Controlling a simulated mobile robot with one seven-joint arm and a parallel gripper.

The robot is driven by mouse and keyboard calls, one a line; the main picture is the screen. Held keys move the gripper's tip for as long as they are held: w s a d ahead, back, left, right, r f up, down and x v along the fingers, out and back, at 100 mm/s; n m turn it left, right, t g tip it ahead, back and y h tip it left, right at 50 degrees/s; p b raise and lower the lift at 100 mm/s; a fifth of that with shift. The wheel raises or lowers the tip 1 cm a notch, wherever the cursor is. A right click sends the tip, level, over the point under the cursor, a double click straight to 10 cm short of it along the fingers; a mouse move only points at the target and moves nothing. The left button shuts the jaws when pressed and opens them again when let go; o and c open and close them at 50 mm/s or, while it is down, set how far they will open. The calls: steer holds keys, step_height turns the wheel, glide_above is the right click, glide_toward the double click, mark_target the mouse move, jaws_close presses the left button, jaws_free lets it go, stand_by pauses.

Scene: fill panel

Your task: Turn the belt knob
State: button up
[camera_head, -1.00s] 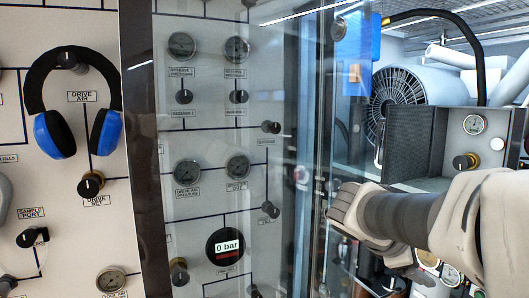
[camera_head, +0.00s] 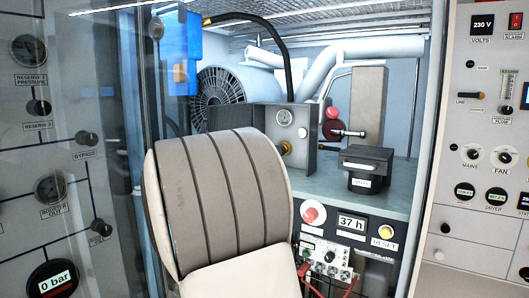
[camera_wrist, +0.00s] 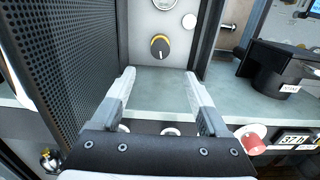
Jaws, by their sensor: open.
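A black knob with a yellow ring (camera_wrist: 160,46) sits on a grey upright plate in the wrist view, with a white pointer line on it. It also shows as a brass-coloured knob in the head view (camera_head: 285,148), under a round gauge (camera_head: 284,117). No label by it is readable, so I cannot tell from lettering that it is the belt knob. My gripper (camera_wrist: 159,76) is open and empty. Its fingers point toward the plate, one on each side below the knob, apart from it. In the head view my arm hides the gripper.
A perforated dark panel (camera_wrist: 70,60) stands close on the left in the wrist view. A black block (camera_head: 365,168) sits on the shelf to the right. Below are a red button (camera_head: 313,213) and a 37 h display (camera_head: 352,223). A glass door (camera_head: 90,120) stands left.

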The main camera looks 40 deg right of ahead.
steer(key=p+x, duration=0.2)
steer(key=x, duration=1)
steer(key=shift+d, duration=0.1)
jaws_close()
steer(key=shift+f, duration=0.1)
